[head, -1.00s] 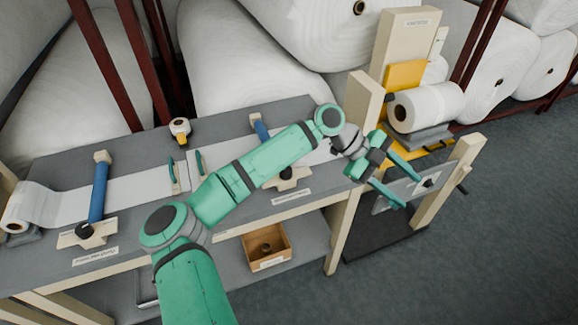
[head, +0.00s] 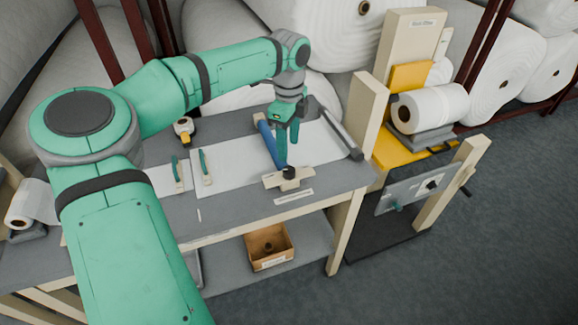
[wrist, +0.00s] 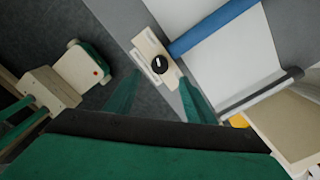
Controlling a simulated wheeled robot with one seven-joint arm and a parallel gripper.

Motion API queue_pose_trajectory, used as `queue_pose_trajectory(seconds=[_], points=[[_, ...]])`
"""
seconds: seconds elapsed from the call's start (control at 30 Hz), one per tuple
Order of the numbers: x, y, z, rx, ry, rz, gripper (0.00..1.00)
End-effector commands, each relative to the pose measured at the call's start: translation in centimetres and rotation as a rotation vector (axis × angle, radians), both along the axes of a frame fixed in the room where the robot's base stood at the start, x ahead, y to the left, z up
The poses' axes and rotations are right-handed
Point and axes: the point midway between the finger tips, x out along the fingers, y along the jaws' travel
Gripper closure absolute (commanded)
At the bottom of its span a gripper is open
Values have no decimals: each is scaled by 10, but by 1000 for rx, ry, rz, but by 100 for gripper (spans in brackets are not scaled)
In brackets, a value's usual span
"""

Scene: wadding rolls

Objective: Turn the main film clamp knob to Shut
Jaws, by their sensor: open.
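A black clamp knob (head: 289,172) sits on a cream block (head: 275,183) at the front end of a blue bar (head: 268,145), over white film on the bench. Its label (head: 293,197) is too small to read. In the wrist view the knob (wrist: 159,64) shows a light mark on top, and the blue bar (wrist: 212,27) runs off to the upper right. My gripper (head: 288,148) points down just behind the knob and above it, open and empty. In the wrist view its fingers (wrist: 160,93) stand apart, with the knob beyond them, apparently untouched.
Two green-handled tools (head: 205,166) and a small tape roll (head: 183,128) lie to the left on the bench. A dark bar (head: 340,135) and cream post (head: 365,112) stand right. A grey panel with another knob (head: 431,185) is beyond.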

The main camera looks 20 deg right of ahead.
Motion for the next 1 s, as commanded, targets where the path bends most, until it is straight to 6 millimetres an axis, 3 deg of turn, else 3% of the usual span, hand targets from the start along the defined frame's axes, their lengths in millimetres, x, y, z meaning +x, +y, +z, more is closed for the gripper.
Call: queue_pose_trajectory(seconds=[0.3, 0.5, 0.97, 1.0], points=[[-1, -1, -58, -2, 4, -2, 51], [-1, -1, -83, -2, 3, -2, 51], [-1, -1, -93, -1, 1, -3, 51], [-1, -1, -93, -1, 1, -3, 60]])
